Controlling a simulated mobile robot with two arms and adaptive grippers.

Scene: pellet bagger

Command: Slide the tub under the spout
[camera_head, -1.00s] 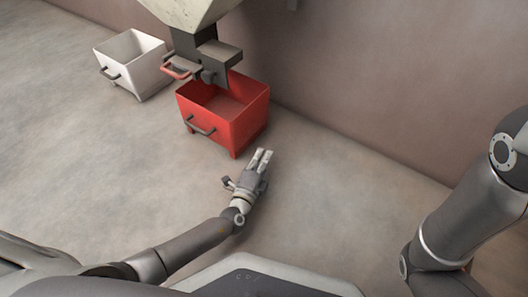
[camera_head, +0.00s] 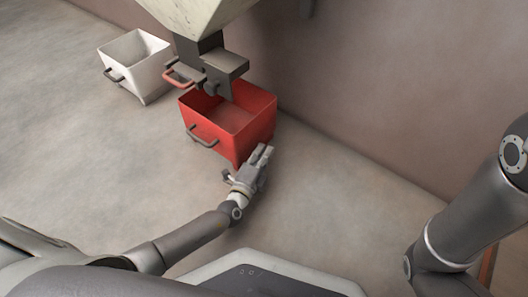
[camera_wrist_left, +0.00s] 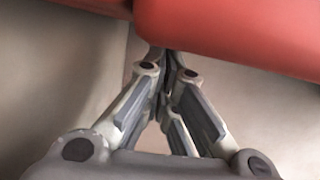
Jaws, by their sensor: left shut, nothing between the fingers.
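The red tub (camera_head: 207,145) stands on the floor below the hopper's dark spout (camera_head: 225,76). It has a dark handle (camera_head: 202,137) on its front-left side. My left gripper (camera_head: 267,151) is shut and empty, with its fingertips at the tub's near right side. In the left wrist view, the shut fingertips (camera_wrist_left: 165,58) point at the red tub wall (camera_wrist_left: 235,32); I cannot tell if they touch it. My right arm shows at the right of the head view, but its gripper is out of view.
A white tub (camera_head: 145,82) with a dark handle stands to the left. The pale hopper (camera_head: 205,15) hangs above, with a red handle (camera_head: 180,78) beside the spout. A wall (camera_head: 400,90) runs behind on the right. The floor at left is clear.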

